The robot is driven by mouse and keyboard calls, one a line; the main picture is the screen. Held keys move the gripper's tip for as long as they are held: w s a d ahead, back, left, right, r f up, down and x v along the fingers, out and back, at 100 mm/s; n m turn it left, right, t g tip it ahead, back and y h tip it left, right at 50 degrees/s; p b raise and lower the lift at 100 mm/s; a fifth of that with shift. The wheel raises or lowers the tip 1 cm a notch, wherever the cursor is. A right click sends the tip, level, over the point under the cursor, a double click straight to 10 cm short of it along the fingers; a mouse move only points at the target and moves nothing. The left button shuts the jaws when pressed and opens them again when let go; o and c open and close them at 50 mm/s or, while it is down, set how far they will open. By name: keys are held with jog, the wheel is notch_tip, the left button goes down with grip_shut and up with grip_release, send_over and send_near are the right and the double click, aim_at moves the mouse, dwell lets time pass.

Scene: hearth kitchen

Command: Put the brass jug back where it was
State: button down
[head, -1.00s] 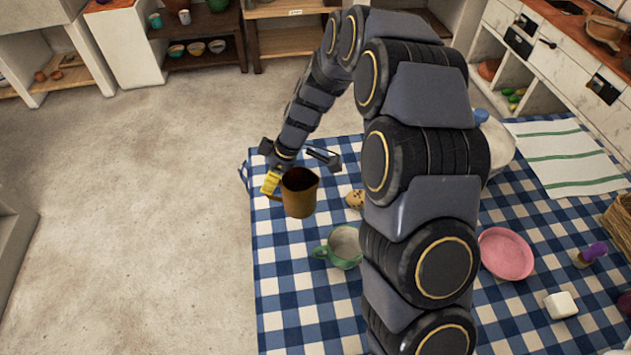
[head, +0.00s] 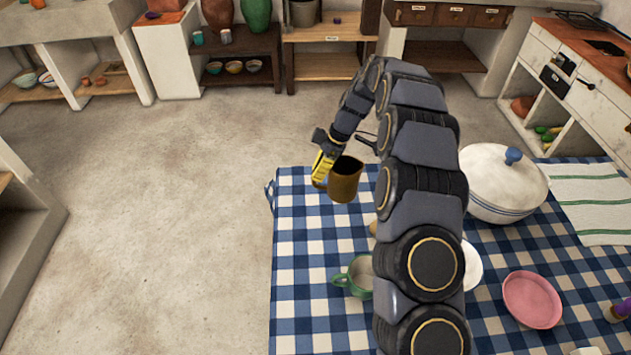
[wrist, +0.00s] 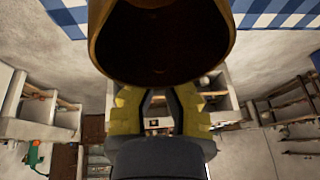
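The brass jug (head: 345,181) is held up near the far left corner of the table, upright or nearly so, with its dark opening showing. In the wrist view the jug (wrist: 165,45) fills the top middle. My gripper (head: 323,170) has yellow fingers at the jug's left side, where its handle is. In the wrist view the fingers (wrist: 160,100) are close together just below the jug. The handle itself is mostly hidden by the fingers.
The blue checked tablecloth (head: 300,235) bears a green mug (head: 356,277), a white lidded pot (head: 500,183) and a pink plate (head: 532,299). A dark wooden shelf (head: 238,50) with bowls and vases, and a lighter shelf (head: 325,62), stand at the back. Open floor (head: 150,200) lies left.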

jog(key=w+f, duration=0.1)
jog(key=f, duration=0.1)
jog(key=w+f, duration=0.1)
jog(key=f, duration=0.2)
jog(key=w+f, duration=0.2)
jog(key=f, duration=0.1)
jog(key=shift+a+f, duration=0.15)
jog(key=shift+a, duration=0.15)
jog(key=shift+w, duration=0.1)
jog(key=c, duration=1.2)
grip_release()
jog(key=shift+f, duration=0.1)
jog(key=shift+o, duration=0.2)
